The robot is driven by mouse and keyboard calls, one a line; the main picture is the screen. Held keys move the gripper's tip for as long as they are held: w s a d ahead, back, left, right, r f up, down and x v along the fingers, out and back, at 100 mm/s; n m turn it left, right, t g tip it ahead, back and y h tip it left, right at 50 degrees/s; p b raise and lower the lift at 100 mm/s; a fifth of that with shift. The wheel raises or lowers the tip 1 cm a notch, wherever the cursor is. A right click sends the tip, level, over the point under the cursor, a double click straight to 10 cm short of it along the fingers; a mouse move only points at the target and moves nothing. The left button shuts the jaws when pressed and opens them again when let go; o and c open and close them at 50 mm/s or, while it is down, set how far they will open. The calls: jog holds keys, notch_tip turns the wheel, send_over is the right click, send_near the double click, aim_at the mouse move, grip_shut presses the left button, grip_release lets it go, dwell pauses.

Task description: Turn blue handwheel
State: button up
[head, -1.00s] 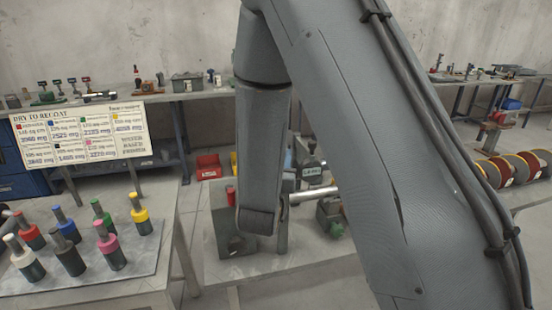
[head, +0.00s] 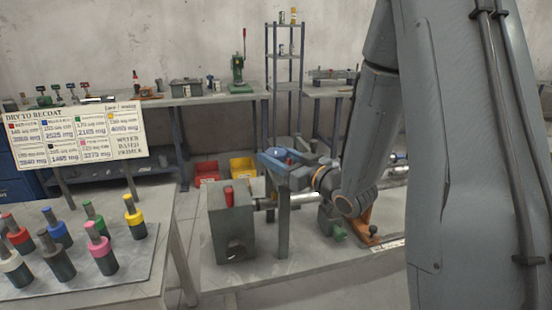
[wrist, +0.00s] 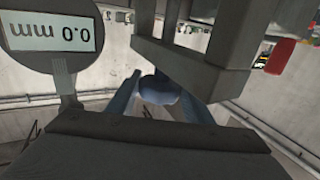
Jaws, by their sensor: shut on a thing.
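The blue handwheel (head: 279,154) sits at the top of a grey post on the machine. In the wrist view the blue handwheel (wrist: 158,91) is a rounded blue piece between the two fingers. My gripper (head: 287,166) reaches it from the right, with blue-grey jaws around the wheel. In the wrist view my gripper (wrist: 160,98) is shut on it. The wheel's lower side and its shaft are hidden by the jaws and a grey bracket.
A grey block with a red knob (head: 229,194) stands left of the post. A dial reading 0.0 mm (wrist: 50,32) is close to the jaws in the wrist view. A table with several coloured-top cylinders (head: 95,236) stands at the left.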

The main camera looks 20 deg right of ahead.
jog(key=shift+w+r+n+g+y, duration=0.1)
jog(key=shift+n+g+y, duration=1.7)
jog(key=shift+y, duration=0.6)
jog(key=o, duration=1)
jog(key=shift+d, duration=0.1)
jog(key=shift+s+d, duration=0.25)
jog(key=shift+s, duration=0.05)
jog(key=shift+b+v, duration=0.7)
jog(key=shift+v, duration=2.75)
